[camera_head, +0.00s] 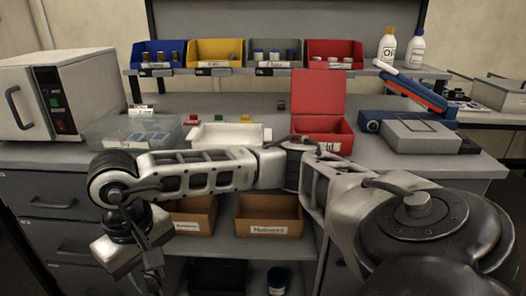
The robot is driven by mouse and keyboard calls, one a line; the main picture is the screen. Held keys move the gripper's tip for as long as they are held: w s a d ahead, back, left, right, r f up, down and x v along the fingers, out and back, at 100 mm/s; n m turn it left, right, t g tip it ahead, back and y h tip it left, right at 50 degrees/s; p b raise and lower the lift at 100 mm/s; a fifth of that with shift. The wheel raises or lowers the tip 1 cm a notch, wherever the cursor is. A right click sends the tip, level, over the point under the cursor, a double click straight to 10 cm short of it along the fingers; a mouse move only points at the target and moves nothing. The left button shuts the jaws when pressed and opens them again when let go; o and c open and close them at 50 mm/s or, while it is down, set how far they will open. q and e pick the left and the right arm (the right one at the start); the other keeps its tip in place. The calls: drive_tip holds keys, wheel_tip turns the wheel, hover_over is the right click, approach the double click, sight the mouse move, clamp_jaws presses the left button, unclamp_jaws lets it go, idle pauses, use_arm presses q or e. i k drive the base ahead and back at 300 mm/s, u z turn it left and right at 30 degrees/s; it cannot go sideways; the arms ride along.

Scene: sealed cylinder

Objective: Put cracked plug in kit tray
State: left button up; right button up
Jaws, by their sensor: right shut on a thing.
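My right arm reaches across the bench front from the right and bends down at the left. My right gripper (153,272) hangs low in front of the drawers, near the bottom edge. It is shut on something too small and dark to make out. A red case (318,95) stands open on the bench, with a partly hidden label on its front. A white tray (222,136) lies left of it, partly behind my arm. Small red, green and yellow pieces (246,119) show at its back edge. I cannot tell which item is the cracked plug. My left gripper is not in view.
Blue, yellow, grey and red bins (216,52) line the back shelf, with two bottles (388,46) at the right. A clear box (133,132) and white oven (58,95) stand left. A grey and blue device (420,135) stands right. Cardboard bins (268,214) sit below.

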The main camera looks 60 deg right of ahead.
sight(231, 142)
drive_tip(key=u, duration=0.2)
drive_tip(key=k, duration=0.25)
drive_tip(key=z, duration=1.1)
